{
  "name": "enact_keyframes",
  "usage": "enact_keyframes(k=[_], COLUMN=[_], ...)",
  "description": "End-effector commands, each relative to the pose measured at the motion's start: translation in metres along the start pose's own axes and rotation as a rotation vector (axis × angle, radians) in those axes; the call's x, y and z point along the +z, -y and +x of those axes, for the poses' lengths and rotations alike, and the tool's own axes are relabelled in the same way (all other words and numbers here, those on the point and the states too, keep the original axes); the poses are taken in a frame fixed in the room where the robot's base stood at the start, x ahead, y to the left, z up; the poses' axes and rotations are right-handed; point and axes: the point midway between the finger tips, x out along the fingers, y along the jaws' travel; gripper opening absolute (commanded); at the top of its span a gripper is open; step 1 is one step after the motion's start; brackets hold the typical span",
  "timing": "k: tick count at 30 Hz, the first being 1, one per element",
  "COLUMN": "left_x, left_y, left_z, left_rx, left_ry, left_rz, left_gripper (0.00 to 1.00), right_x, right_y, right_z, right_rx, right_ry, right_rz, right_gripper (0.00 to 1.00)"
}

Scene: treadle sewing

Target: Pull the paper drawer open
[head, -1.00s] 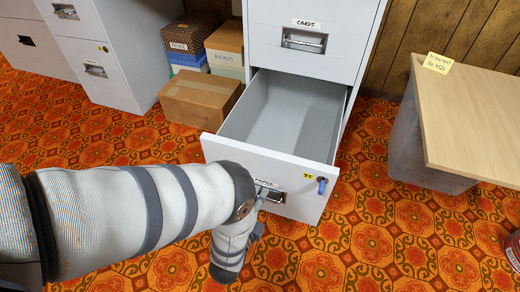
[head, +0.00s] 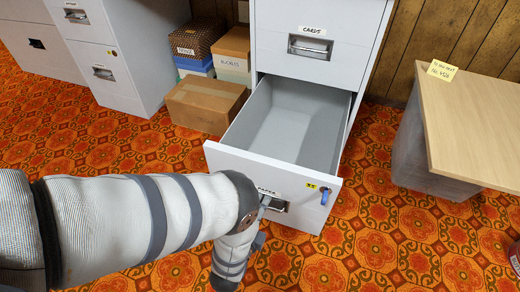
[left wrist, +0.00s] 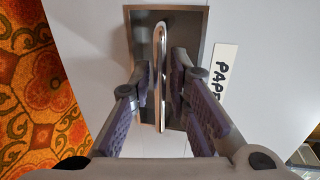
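The paper drawer (head: 235,160) is pulled far out of the grey cabinet and looks empty inside. Its front carries a PAPER label, partly hidden by my arm in the head view but clearer in the left wrist view (left wrist: 222,76). My left gripper (head: 264,203) is at the drawer's metal handle (head: 277,206). In the left wrist view, the fingers of my left gripper (left wrist: 160,80) stand close on both sides of the handle's bar (left wrist: 161,40), closed in around it. A blue key tag (head: 325,196) hangs at the lock. My right gripper is not in view.
The shut CARDS drawer (head: 300,62) is above. A brown carton (head: 205,104) and stacked boxes (head: 233,60) stand left of the cabinet. A wooden-topped table (head: 470,120) is at the right. The patterned floor (head: 375,235) in front of the drawer is clear.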

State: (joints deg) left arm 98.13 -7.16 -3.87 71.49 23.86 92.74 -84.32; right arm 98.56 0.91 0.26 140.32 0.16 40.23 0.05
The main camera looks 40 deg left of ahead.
Motion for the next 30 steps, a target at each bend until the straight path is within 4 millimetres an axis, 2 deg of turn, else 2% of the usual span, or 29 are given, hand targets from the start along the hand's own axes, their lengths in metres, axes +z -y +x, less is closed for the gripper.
enact_keyframes(k=[4, 12, 15, 20, 30], left_x=[-0.001, 0.000, 0.000, 0.000, 0.000], left_y=[-0.002, -0.001, -0.001, 0.000, 0.000], left_z=[-0.018, -0.090, -0.108, -0.120, -0.120], left_rx=[0.005, 0.005, 0.003, 0.001, 0.000], left_ry=[0.000, -0.001, 0.001, 0.000, 0.001], left_rz=[0.000, 0.001, 0.000, 0.000, 0.000], left_gripper=[0.17, 0.17, 0.17, 0.17, 0.17], right_x=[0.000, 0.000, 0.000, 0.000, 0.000], right_y=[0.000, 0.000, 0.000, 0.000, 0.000], right_z=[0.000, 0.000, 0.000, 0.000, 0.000], right_rx=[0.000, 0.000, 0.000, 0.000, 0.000], right_ry=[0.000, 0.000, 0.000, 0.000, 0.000], right_rz=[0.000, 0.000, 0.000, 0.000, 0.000], right_gripper=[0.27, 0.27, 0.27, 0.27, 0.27])
